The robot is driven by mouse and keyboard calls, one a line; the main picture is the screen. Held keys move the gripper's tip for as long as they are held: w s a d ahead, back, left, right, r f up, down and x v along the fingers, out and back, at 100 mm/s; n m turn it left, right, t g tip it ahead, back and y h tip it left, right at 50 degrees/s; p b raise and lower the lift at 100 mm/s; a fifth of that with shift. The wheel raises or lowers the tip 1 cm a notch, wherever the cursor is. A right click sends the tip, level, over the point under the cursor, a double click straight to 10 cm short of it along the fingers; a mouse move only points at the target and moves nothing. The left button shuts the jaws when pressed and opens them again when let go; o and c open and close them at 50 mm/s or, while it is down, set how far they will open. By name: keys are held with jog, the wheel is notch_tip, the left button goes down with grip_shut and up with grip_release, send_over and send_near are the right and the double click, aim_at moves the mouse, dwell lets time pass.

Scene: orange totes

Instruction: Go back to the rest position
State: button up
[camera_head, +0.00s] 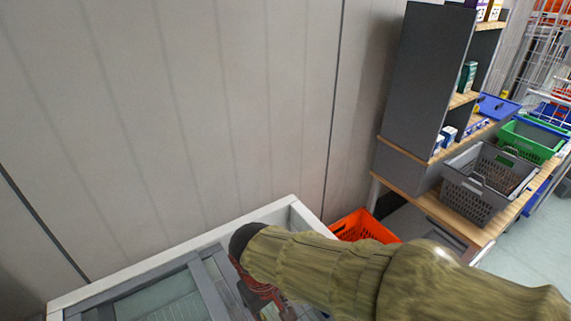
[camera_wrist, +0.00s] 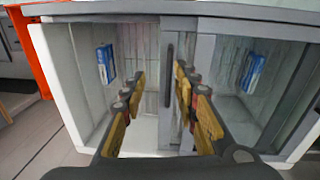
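My gripper (camera_wrist: 158,82) is open, with its two yellow-padded fingers apart and no object seen between them. It hangs over a white cabinet (camera_wrist: 65,85) with grey-framed glass panels. A dark vertical handle (camera_wrist: 170,65) on the grey frame shows beyond and between the fingertips; I cannot tell whether they touch it. The left part of the cabinet looks uncovered, and the right part lies behind glass. In the head view, my sleeved arm crosses to the cabinet (camera_head: 150,272) and hides most of the gripper.
A blue-and-white box (camera_wrist: 105,63) is inside the cabinet at left, another (camera_wrist: 251,72) at right. An orange tote (camera_head: 362,227) stands right of the cabinet. Further right is a shelf (camera_head: 425,85) with a grey basket (camera_head: 480,190) and a green basket (camera_head: 530,140). A plain wall (camera_head: 180,110) is behind.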

jog(key=s+d+r+m+t, duration=0.2)
jog(key=d+r, duration=0.4)
jog(key=d, duration=0.5)
jog(key=s+d+r+m+t, duration=0.2)
jog(key=d+r+m, duration=0.3)
jog(key=d, duration=0.6)
notch_tip(320, 180, up, 3)
jog(key=shift+f+m+t+y, duration=0.2)
jog(key=shift+m+t+y, duration=0.1)
jog(key=shift+t+y, duration=0.15)
jog(key=shift+a, duration=0.15)
